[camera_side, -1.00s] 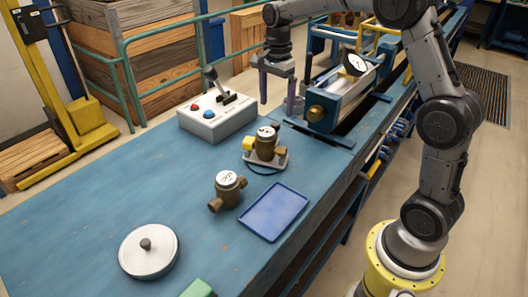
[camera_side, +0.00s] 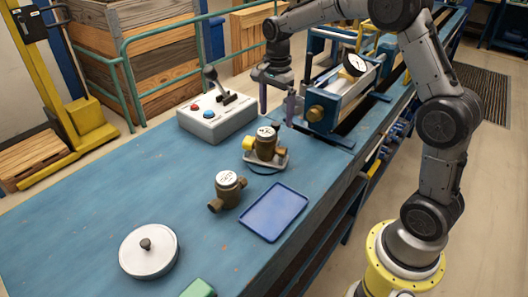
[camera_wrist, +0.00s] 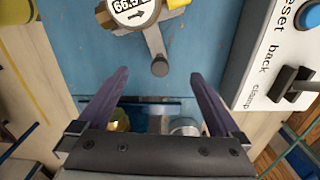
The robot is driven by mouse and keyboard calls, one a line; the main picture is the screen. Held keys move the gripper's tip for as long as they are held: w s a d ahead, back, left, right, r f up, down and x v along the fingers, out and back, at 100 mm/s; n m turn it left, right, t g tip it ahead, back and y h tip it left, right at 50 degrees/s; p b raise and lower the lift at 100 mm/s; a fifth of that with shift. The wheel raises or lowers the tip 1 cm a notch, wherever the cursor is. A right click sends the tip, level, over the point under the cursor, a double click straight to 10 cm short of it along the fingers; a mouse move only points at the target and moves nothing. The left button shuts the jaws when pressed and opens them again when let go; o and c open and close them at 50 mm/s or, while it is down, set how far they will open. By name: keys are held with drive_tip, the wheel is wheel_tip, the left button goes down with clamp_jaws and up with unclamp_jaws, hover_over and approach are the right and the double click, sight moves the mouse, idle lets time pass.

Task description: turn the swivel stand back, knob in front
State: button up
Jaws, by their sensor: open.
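The swivel stand (camera_side: 280,161) is a grey plate on the blue bench, carrying a brass meter (camera_side: 265,146) with a yellow side fitting. In the wrist view, the meter's white dial (camera_wrist: 133,10) is at the top edge. A grey arm (camera_wrist: 154,42) runs from it to a dark round knob (camera_wrist: 160,68). The knob is on the test rig side, largely hidden behind the meter in the side view. My gripper (camera_side: 277,111) is open and empty, pointing down behind the meter. In the wrist view, the knob appears between my gripper's fingertips (camera_wrist: 160,77); their height above it is unclear.
A white control box (camera_side: 217,117) with buttons and a lever stands left of my gripper. The test rig with a brass end (camera_side: 316,113) is close on the right. A second brass meter (camera_side: 227,188), a blue tray (camera_side: 273,212) and a knobbed white disc (camera_side: 148,252) are nearer the camera.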

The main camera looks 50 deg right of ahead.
drive_tip(key=shift+f, duration=0.2)
drive_tip(key=shift+f, duration=0.7)
drive_tip(key=shift+f, duration=0.2)
drive_tip(key=shift+c, duration=0.3)
drive_tip(key=c, duration=0.3)
